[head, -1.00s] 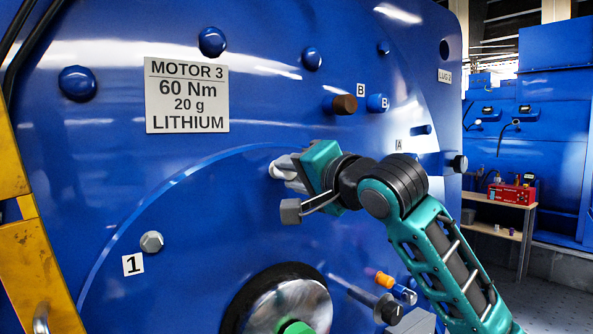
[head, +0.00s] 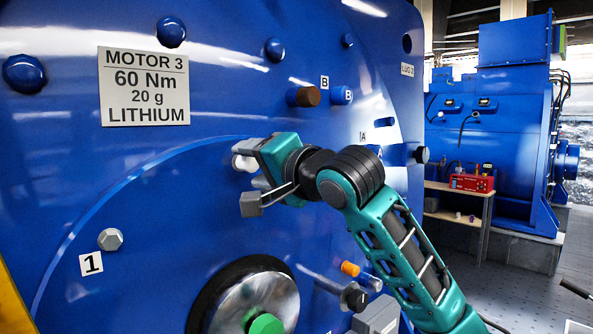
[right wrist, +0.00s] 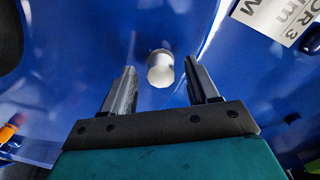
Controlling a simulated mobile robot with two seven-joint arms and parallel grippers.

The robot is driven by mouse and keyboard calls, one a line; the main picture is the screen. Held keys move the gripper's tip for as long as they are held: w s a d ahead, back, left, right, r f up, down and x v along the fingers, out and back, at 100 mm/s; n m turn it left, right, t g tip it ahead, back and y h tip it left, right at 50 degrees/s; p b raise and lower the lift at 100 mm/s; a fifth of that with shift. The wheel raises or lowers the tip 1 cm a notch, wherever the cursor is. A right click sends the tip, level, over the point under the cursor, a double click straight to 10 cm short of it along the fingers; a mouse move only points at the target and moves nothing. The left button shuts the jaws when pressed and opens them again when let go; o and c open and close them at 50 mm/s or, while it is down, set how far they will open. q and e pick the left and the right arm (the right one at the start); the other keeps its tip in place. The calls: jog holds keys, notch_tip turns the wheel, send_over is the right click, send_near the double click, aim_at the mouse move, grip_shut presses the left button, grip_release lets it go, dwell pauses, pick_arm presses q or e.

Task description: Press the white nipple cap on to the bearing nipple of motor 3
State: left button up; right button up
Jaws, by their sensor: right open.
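The motor 3 face (head: 180,200) is a large blue surface with a "MOTOR 3, 60 Nm, 20 g, LITHIUM" plate (head: 145,87). My right gripper (head: 250,165) is at this face, right of and below the plate, jaws open. In the right wrist view a white rounded cap (right wrist: 160,70) stands at the blue face, between and slightly beyond the two open fingertips (right wrist: 160,82), with gaps on both sides. In the head view the cap (head: 243,162) shows as a small pale piece by the fingers. The nipple under it is hidden. My left gripper is not in view.
A shaft end with a green centre (head: 265,324) is below. An orange-tipped fitting (head: 350,269) and a dark knob (head: 354,297) sit lower right. A brown plug (head: 304,96) and a blue one (head: 342,95) are above. A bench with a red box (head: 471,182) stands behind, right.

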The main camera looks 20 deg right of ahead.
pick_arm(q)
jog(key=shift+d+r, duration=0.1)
pick_arm(e)
jog(key=v, duration=1.2)
jog(key=shift+s, duration=0.4)
jog(key=shift+d+f, duration=0.1)
